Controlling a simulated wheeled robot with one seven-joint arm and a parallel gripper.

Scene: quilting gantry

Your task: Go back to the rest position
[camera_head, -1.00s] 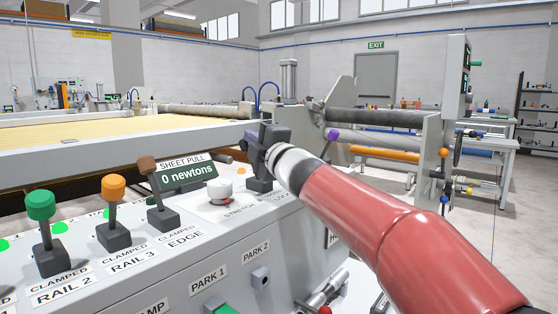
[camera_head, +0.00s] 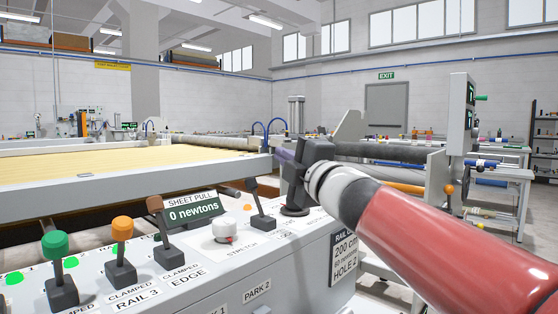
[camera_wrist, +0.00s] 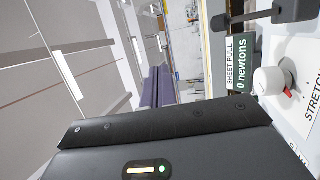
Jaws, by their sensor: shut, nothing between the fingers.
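My gripper (camera_head: 284,155) is raised above the right end of the grey control console (camera_head: 310,248), its dark body at the end of my red and white arm. Its purple fingers are together with nothing between them. They also show closed in the wrist view (camera_wrist: 158,88), pointing away from the camera. A lever with a brown knob (camera_head: 251,186) stands on the console below and left of the gripper, apart from it. The white stretch knob (camera_head: 225,232) is further left; it also shows in the wrist view (camera_wrist: 270,81).
Levers with green (camera_head: 55,245), orange (camera_head: 122,229) and brown (camera_head: 154,204) knobs stand along the console. The sheet pull display (camera_head: 193,210) reads 0 newtons. The frame with rollers and an upright end plate (camera_head: 458,130) stands behind my arm at right. Above the console is open air.

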